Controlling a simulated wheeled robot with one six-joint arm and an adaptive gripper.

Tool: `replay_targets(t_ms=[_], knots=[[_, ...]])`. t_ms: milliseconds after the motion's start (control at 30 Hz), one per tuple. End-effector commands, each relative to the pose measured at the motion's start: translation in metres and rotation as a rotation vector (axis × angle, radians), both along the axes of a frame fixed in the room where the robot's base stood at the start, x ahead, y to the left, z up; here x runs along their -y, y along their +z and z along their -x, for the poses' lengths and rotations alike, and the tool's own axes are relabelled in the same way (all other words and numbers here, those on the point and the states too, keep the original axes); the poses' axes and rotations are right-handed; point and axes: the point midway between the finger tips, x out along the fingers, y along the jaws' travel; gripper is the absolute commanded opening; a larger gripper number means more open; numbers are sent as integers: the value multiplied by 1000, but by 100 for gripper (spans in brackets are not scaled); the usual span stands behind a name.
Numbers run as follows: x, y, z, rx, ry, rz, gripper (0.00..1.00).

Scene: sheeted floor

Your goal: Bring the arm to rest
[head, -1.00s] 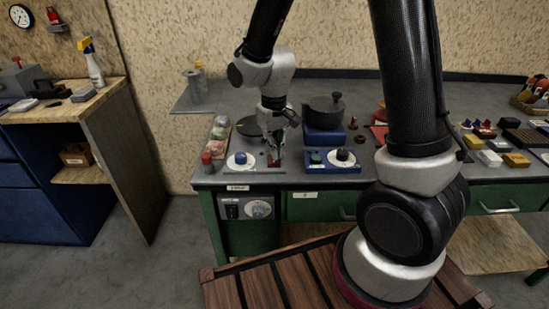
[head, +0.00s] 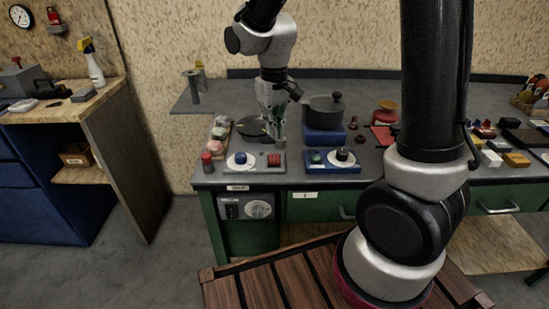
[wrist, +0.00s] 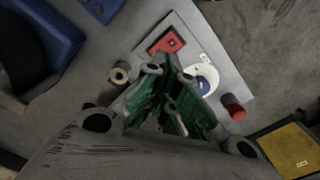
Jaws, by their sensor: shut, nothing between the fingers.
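I see no contact between the tips and the panel.
A dark pot (head: 325,112) stands on a blue base right of the gripper. A blue panel (head: 332,168) sits in front of it. A dark round plate (head: 250,127) is behind the gripper. Small blocks (head: 491,158) lie farther right.

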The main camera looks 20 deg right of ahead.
Motion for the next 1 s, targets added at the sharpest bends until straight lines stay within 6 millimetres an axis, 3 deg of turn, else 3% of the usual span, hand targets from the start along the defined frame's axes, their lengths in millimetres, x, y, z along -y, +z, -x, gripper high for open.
replay_targets(t_ms=[333, 467, 700, 1000], knots=[[0, 0, 1, -3, 8, 2, 0], [10, -6, 25, -74, 53, 27, 0], [58, 47, 86, -37, 49, 10, 0], [121, 110, 163, 185, -89, -32, 0]])
